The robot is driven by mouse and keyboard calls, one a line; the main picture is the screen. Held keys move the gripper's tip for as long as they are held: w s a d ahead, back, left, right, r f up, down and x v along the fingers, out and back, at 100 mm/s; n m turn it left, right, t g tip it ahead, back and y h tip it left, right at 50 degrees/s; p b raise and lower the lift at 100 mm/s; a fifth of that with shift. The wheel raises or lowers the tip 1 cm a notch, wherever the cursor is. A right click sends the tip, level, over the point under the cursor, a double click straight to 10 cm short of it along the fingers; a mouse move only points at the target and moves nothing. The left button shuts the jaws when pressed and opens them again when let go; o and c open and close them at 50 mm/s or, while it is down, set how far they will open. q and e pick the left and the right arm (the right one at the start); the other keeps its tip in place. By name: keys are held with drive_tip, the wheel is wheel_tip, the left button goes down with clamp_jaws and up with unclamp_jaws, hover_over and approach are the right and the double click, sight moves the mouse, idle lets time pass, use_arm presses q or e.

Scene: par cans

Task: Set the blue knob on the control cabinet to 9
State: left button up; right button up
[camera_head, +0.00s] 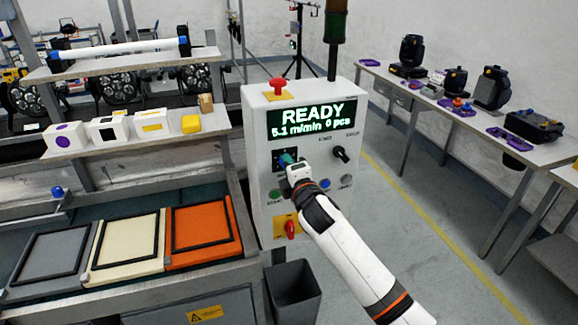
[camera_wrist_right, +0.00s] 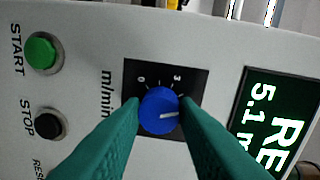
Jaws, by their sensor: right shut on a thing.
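The control cabinet (camera_head: 262,200) is a light grey box in the middle of the head view. Its green display (camera_head: 306,118) reads READY, 5.1 m/min, 0 pcs. The blue knob (camera_wrist_right: 159,111) sits on a black square dial plate in the right wrist view. Its white pointer line points to the right in that view. The marks 0 and 3 show above it; other marks are hidden by the fingers. My right gripper (camera_wrist_right: 161,106) is shut on the knob, one teal finger on each side. In the head view my right gripper (camera_head: 288,161) mostly hides the knob. My left gripper is not in view.
A green START button (camera_wrist_right: 41,52) and a black STOP button (camera_wrist_right: 49,124) lie beside the dial. A black rotary switch (camera_head: 341,154) and a red emergency stop (camera_head: 278,86) are on the cabinet. A dark bin (camera_head: 293,290) stands below.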

drive_tip(key=m, duration=1)
drive_tip(key=m+y, duration=0.1)
drive_tip(key=m, duration=0.5)
drive_tip(key=shift+f+p, duration=0.25)
drive_tip(key=shift+p, duration=0.05)
drive_tip(key=shift+m, duration=0.4)
drive_tip(key=o, duration=1)
drive_tip(key=shift+d+r, duration=0.1)
drive_tip(key=shift+c, duration=0.2)
drive_tip(key=b+v, duration=0.2)
drive_tip(key=v, duration=1)
